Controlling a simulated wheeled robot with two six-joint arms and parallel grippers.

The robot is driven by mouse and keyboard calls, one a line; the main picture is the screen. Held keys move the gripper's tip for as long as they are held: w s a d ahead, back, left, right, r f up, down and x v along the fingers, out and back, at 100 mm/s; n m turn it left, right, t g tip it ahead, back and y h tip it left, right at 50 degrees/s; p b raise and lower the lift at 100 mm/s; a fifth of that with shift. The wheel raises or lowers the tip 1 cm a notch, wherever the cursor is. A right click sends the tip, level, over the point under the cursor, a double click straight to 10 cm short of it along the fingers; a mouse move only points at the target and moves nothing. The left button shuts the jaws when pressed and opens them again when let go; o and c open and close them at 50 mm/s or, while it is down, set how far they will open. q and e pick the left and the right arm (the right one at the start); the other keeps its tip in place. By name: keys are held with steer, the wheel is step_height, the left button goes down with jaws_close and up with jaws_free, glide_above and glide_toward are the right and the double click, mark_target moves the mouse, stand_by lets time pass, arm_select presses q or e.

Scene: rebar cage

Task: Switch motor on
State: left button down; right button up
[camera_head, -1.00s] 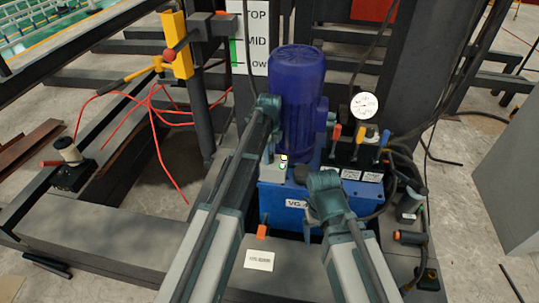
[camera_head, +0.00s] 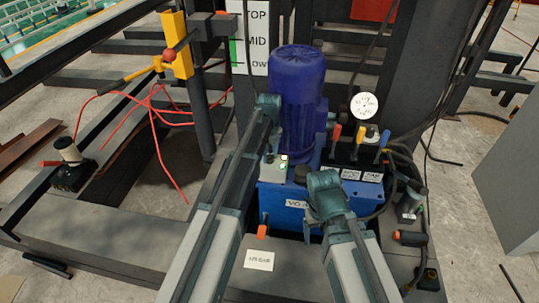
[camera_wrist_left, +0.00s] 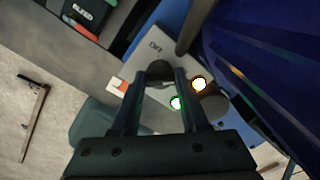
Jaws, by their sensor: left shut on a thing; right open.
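The blue motor (camera_head: 298,100) stands upright on the blue power unit (camera_head: 283,207). A grey switch box (camera_head: 271,172) with small lights sits at its left front. In the left wrist view, my left gripper (camera_wrist_left: 160,75) has its two fingers closed around a dark round knob (camera_wrist_left: 159,68) on the grey panel (camera_wrist_left: 148,48). A green light (camera_wrist_left: 177,103) and a yellowish light (camera_wrist_left: 199,84) glow beside it. In the head view my left arm hides this gripper. My right arm reaches over the unit's front; its fingers cannot be seen.
Coloured levers (camera_head: 360,135) and a round gauge (camera_head: 364,106) are right of the motor. Dark posts and hoses crowd the unit. A paper label (camera_head: 259,260) lies on the grey beam in front.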

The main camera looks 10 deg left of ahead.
mark_target(270, 155)
stand_by(0.3)
arm_select(q)
steer(key=shift+c, duration=2.1)
jaws_free()
steer(key=shift+r, duration=0.1)
step_height(270, 155, up, 14)
steer(key=p, duration=1.4)
steer(key=shift+f, duration=0.2)
